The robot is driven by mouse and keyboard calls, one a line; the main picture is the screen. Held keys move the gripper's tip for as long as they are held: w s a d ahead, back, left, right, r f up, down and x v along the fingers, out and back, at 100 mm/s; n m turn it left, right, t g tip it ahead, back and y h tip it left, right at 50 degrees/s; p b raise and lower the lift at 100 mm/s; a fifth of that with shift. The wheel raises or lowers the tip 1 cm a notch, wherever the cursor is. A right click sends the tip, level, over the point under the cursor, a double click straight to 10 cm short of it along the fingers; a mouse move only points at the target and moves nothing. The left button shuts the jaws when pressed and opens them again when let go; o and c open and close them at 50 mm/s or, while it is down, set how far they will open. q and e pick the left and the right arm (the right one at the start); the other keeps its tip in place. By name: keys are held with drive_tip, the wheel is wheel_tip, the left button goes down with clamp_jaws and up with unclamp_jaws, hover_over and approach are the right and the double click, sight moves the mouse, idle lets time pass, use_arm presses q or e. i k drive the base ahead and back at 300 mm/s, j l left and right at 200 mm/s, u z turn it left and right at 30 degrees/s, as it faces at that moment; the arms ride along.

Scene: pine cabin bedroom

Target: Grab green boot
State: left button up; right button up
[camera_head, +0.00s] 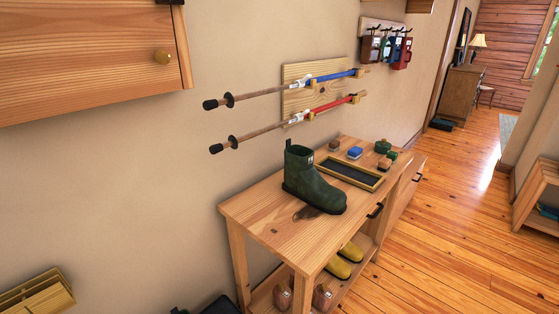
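A dark green ankle boot (311,182) stands upright on top of a light wooden bench (262,218) against the wall. Its shaft is at the left and its toe points to the lower right. Only one green boot is in view. Neither of my grippers shows in the head view.
Behind the boot, the bench holds a dark tray with a wooden rim (361,187) and small brushes and tins. Yellow shoes (343,262) and brown shoes sit on the lower shelf. Two long poles hang on the wall above. A cabinet (90,60) juts out upper left.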

sight(302, 181)
drive_tip(key=i+l+u, duration=0.2)
drive_tip(key=l, duration=0.25)
drive_tip(key=i+l+u, duration=0.15)
drive_tip(key=l, duration=0.3)
drive_tip(key=i+l+u, duration=0.2)
drive_tip(key=l, duration=0.35)
drive_tip(key=i+l+u, duration=0.2)
drive_tip(key=l, duration=0.3)
drive_tip(key=i+l+u, duration=0.2)
drive_tip(key=l, duration=0.35)
drive_tip(key=l+u, duration=0.15)
drive_tip(key=l, duration=0.4)
